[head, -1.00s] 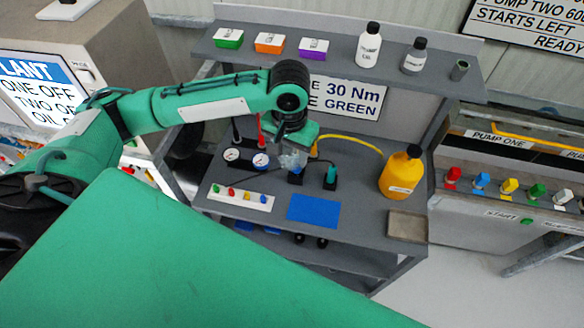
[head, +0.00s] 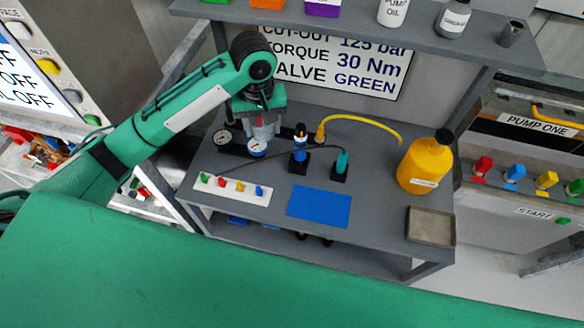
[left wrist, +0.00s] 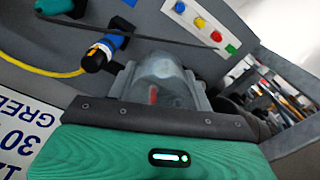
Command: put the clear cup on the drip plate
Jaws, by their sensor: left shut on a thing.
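The clear cup (head: 263,132) is see-through and pale. It is in my left gripper (head: 262,118), which is shut on it above the back left of the grey bench, close over the gauges. In the left wrist view the cup (left wrist: 160,72) stands out beyond the dark jaw edge, and something red shows through it. A shallow square grey-brown plate (head: 431,227), which looks like the drip plate, lies empty at the bench's right front, far from the cup. My right gripper is out of view.
Two gauges (head: 257,147) and a blue-and-black upright part (head: 300,150) stand close to the cup. A yellow bottle (head: 425,165) stands behind the plate. A blue mat (head: 320,206) lies mid-front, with a white strip of coloured knobs (head: 232,190) to its left. A shelf (head: 370,28) overhangs the back.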

